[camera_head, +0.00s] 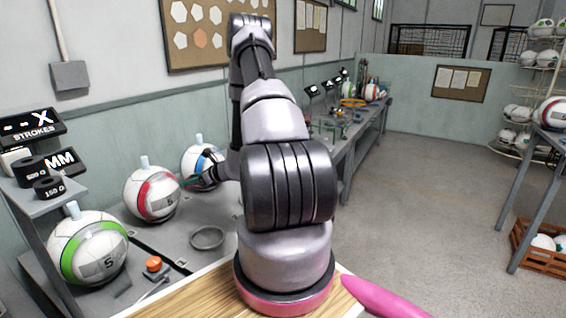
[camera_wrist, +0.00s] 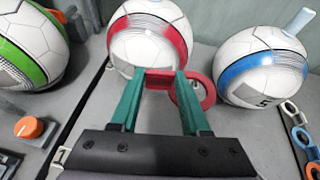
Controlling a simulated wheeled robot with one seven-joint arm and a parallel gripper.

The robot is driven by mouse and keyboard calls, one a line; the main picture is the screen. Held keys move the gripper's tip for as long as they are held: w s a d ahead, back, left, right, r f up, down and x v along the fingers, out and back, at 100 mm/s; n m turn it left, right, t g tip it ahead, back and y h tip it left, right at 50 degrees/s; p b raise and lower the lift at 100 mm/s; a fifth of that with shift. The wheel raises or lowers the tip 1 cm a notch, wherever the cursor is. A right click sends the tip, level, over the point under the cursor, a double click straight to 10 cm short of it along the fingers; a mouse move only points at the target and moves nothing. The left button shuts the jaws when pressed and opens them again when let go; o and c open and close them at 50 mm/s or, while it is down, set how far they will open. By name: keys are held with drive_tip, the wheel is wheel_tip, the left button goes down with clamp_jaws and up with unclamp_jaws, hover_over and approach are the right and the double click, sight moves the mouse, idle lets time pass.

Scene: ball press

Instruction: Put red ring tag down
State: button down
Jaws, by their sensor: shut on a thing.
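The red ring tag (camera_wrist: 203,92) shows in the wrist view, its flat tab between the green fingertips and its ring sticking out to the right. My gripper (camera_wrist: 160,80) is shut on that tab, in front of the red-striped ball (camera_wrist: 150,38) and left of the blue-striped ball (camera_wrist: 262,66). I cannot tell whether the tag touches the bench. In the head view the green fingertips (camera_head: 190,181) show beside the red-striped ball (camera_head: 152,195), and my arm hides much of the rest. The tag cannot be made out there.
A green-striped ball (camera_head: 88,248) and an orange knob (camera_head: 154,264) are at the left. An empty round holder (camera_head: 207,237) stands on the grey bench. Other ring tags, blue, white and orange (camera_wrist: 302,136), lie at the wrist view's right edge. Bare bench lies between.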

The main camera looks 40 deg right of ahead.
drive_tip(key=w+d+f+m+h, duration=0.2)
drive_tip(key=d+f, duration=0.4)
drive_tip(key=f, duration=0.1)
hover_over(212, 217)
drive_tip(key=shift+t, duration=0.3)
wheel_tip(212, 217, down, 5)
drive_tip(key=shift+f, duration=2.5)
drive_tip(key=shift+c, duration=1.9)
unclamp_jaws()
drive_tip(key=shift+f, duration=0.1)
